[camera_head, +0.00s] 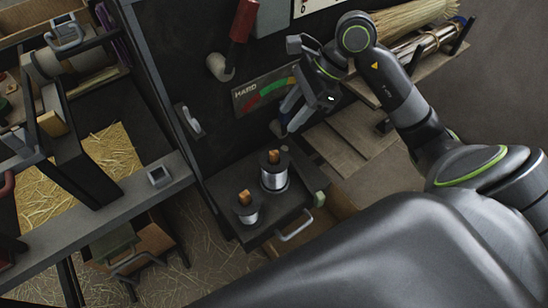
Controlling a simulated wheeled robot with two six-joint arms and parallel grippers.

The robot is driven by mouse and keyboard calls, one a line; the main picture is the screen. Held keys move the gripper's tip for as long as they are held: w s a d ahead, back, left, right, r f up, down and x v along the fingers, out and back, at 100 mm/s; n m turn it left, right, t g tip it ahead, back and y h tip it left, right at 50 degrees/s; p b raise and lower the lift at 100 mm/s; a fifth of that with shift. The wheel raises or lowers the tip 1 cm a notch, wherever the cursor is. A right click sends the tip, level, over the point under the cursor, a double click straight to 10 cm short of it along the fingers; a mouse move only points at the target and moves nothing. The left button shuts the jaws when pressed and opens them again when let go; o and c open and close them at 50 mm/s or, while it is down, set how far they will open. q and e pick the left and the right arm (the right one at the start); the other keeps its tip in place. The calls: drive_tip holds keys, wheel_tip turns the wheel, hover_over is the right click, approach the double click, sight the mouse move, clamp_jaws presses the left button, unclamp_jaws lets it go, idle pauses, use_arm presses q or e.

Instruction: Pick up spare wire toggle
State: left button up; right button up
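Two wire spools stand on a dark drawer-like tray (262,233) that juts from the dark machine. The larger spool (274,179) is at the back right, with a brown wooden toggle (273,157) on top. The smaller spool (247,214) is at the front left, with a lighter brown toggle (244,198) on top. I cannot tell which toggle is the spare one. My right gripper (281,126) hangs above and behind the larger spool, apart from both toggles. Its fingers look parted and nothing shows between them. My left gripper is not in view.
The machine's dark panel carries a coloured HARD gauge (265,89) and a red-handled lever (242,22). A metal handle (296,227) sticks out at the tray's front. Broom straw (415,17) lies on a shelf at the top right. A metal rail (105,220) crosses the left.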

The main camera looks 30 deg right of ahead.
drive_tip(key=d+h, duration=0.2)
drive_tip(key=d, duration=0.1)
drive_tip(key=b, duration=0.1)
hover_over(275, 152)
drive_tip(key=s+d, duration=0.1)
drive_tip(key=d, duration=0.1)
wheel_tip(275, 152, down, 10)
drive_tip(key=shift+s+f, duration=0.15)
drive_tip(key=shift+f, duration=0.1)
drive_tip(key=shift+a+f, duration=0.2)
drive_tip(key=shift+f, duration=0.25)
drive_tip(key=shift+w+a+f+b, duration=0.1)
drive_tip(key=shift+w+f+b, duration=0.15)
drive_tip(key=shift+b, duration=0.2)
drive_tip(key=b+x, duration=0.1)
drive_tip(key=x, duration=0.3)
drive_tip(key=shift+w+a+f+b, duration=0.15)
drive_tip(key=shift+w+f+b, duration=0.05)
drive_tip(key=shift+b, duration=0.15)
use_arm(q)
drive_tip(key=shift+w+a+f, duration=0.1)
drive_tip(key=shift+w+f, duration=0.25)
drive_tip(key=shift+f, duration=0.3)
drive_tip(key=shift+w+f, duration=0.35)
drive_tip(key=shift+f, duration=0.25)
use_arm(e)
drive_tip(key=c, duration=0.9)
